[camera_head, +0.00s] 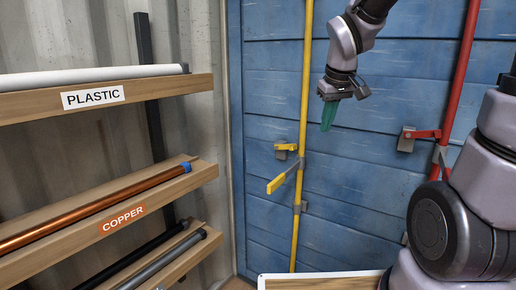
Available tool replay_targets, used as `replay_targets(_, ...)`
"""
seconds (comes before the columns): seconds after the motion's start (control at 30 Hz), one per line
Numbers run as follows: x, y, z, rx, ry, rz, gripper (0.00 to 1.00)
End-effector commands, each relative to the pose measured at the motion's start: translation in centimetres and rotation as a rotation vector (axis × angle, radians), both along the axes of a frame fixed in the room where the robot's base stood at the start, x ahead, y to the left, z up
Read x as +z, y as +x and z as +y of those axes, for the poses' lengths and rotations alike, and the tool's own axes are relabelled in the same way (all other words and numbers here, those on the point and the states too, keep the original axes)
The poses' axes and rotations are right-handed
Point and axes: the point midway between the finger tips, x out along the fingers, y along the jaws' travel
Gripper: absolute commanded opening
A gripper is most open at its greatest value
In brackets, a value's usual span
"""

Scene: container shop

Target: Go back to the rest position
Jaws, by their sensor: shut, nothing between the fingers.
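My gripper (330,115) hangs at the upper middle of the head view, in front of the blue container door (345,190). Its green fingers point down and are shut, with nothing held between them. It is above and to the right of the yellow door handle (285,178) and right of the yellow locking bar (305,90), apart from both in the picture. My arm comes in from the top edge, and more of it fills the right side.
Wooden racks labelled PLASTIC (150,86) and COPPER (190,182) stand at left, holding a white pipe (80,77) and a copper pipe (90,209). Dark and grey pipes lie lower. A red locking bar (465,60) is at right. A white-edged board (320,284) is at the bottom.

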Motion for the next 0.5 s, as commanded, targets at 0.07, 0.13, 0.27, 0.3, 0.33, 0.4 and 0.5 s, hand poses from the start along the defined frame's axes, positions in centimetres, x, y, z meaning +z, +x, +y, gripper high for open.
replay_targets(0.07, 2.5, -2.1, -1.7, -0.113, 0.045, -0.042, 0.0)
replay_targets(0.13, 4.2, -4.0, -3.0, -0.211, 0.102, -0.068, 0.0)
replay_targets(0.27, 6.7, -7.6, -4.8, -0.37, 0.228, -0.112, 0.0)
replay_targets(0.3, 7.3, -8.6, -5.2, -0.409, 0.268, -0.122, 0.0)
replay_targets(0.33, 7.7, -9.3, -5.5, -0.436, 0.297, -0.129, 0.0)
replay_targets(0.4, 8.3, -10.7, -5.9, -0.484, 0.357, -0.139, 0.0)
replay_targets(0.5, 8.9, -12.0, -6.3, -0.53, 0.421, -0.147, 0.0)
